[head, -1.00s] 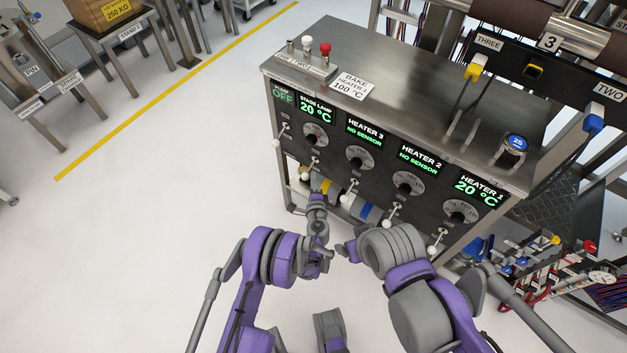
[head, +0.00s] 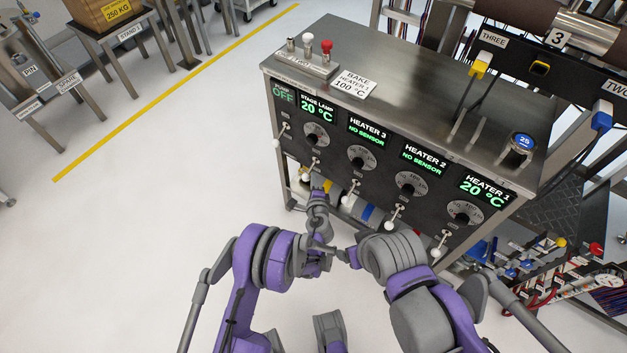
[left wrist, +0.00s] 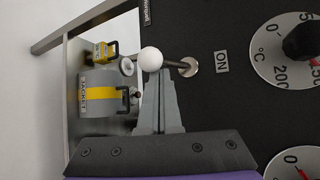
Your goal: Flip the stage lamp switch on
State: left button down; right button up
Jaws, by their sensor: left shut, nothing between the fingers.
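The stage lamp switch (head: 306,176) is a lever with a white ball end, below the stage lamp dial (head: 316,135) on the black front panel. In the left wrist view its white ball (left wrist: 151,59) hangs away from the ON label (left wrist: 222,62), with the lever's pivot between them. My left gripper (head: 317,188) is shut and empty; in the left wrist view its fingertips (left wrist: 157,85) are right at the ball. I cannot tell whether they touch. My right gripper (head: 346,256) is low in front of the cabinet, its fingers too unclear to read.
The steel cabinet (head: 400,75) has similar levers beside this one: the pump lever (head: 277,142) to the left and the heater 3 lever (head: 347,199) to the right. A grey and yellow canister (left wrist: 100,90) stands under the panel. Open floor lies left.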

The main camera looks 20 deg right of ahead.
aim_at(310, 171)
pick_arm(q)
jog(key=shift+a+r+m+g+y+b, duration=0.1)
jog(key=shift+r+m+g+y+b, duration=1.45)
jog(key=shift+g, duration=0.55)
jog(key=shift+r+g+y+b, duration=0.3)
jog(key=shift+r+y, duration=0.05)
jog(key=shift+r, duration=0.15)
jog(key=shift+w+d+r, duration=0.1)
jog(key=shift+d+r, duration=0.1)
jog(key=shift+r, duration=0.2)
dwell(3.4)
